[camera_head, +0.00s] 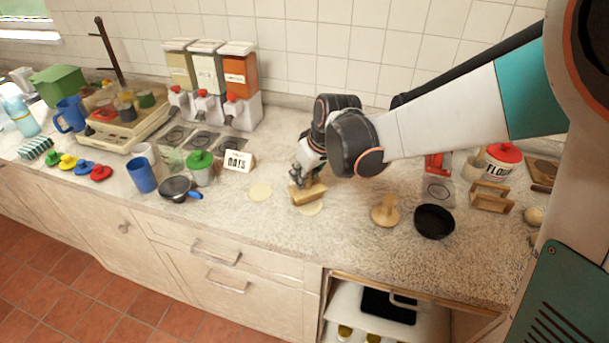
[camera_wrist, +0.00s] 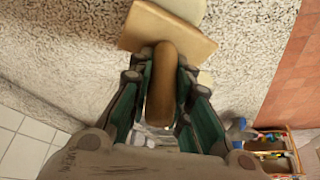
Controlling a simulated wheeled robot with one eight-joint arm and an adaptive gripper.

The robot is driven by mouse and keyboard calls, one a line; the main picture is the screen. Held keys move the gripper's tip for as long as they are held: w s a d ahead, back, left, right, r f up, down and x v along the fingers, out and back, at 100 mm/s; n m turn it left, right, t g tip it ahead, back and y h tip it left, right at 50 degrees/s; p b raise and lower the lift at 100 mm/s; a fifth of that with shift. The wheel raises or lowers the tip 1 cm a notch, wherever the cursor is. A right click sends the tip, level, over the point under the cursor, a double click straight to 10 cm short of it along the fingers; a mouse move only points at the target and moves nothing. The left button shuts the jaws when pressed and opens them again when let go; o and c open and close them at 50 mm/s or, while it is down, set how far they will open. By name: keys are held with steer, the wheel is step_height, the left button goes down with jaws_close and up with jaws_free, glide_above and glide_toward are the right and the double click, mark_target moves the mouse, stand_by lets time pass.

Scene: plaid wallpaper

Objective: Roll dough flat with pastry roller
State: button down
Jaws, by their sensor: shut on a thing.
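My gripper (camera_head: 304,176) is shut on the rounded handle of a wooden tool (camera_head: 309,194) with a flat rectangular block. I cannot tell if it is the pastry roller; no cylinder shows. In the wrist view the handle stands between my fingers (camera_wrist: 160,95), and the tool's block (camera_wrist: 168,30) lies beyond them. A pale flat dough disc (camera_head: 311,209) lies on the counter, partly hidden by the block. I cannot tell if they touch. A second pale disc (camera_head: 260,191) lies apart on the left.
A round wooden piece with a knob (camera_head: 384,212) and a black pan (camera_head: 434,222) stand to the right. A small pan with a blue handle (camera_head: 176,188), a green-lidded jar (camera_head: 201,168) and an oats sign (camera_head: 238,161) are left. The counter's front edge is close.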

steer(key=shift+r, duration=0.1)
step_height(320, 180, up, 7)
steer(key=p, duration=0.5)
steer(key=shift+d, duration=0.1)
stand_by(0.6)
